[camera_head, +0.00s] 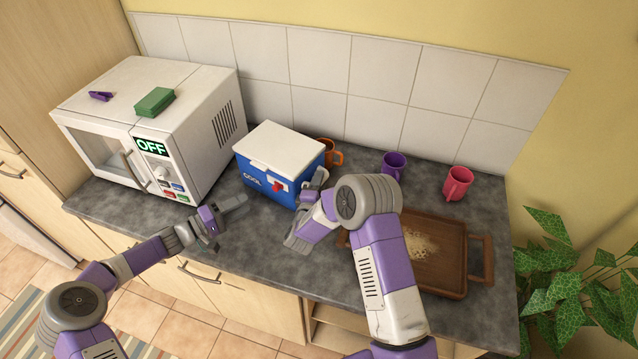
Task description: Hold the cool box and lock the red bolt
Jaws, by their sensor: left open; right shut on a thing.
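The cool box (257,175) is blue with a white lid (279,147) and stands on the counter right of the microwave. Its lid looks closed. The red bolt (279,186) is on a white plate on the box's front face, right of the "COOL" lettering. My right gripper (314,184) is at the box's right front corner and is shut on the cool box; its own arm partly hides the contact. My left gripper (230,212) is open and empty, low over the counter in front of the box and left of the bolt.
A white microwave (205,130) reading OFF stands left, with a green sponge (155,102) and purple clip (101,96) on top. Orange (331,156), purple (392,166) and pink (457,183) mugs stand behind. A brown tray (455,285) lies right, partly behind my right arm.

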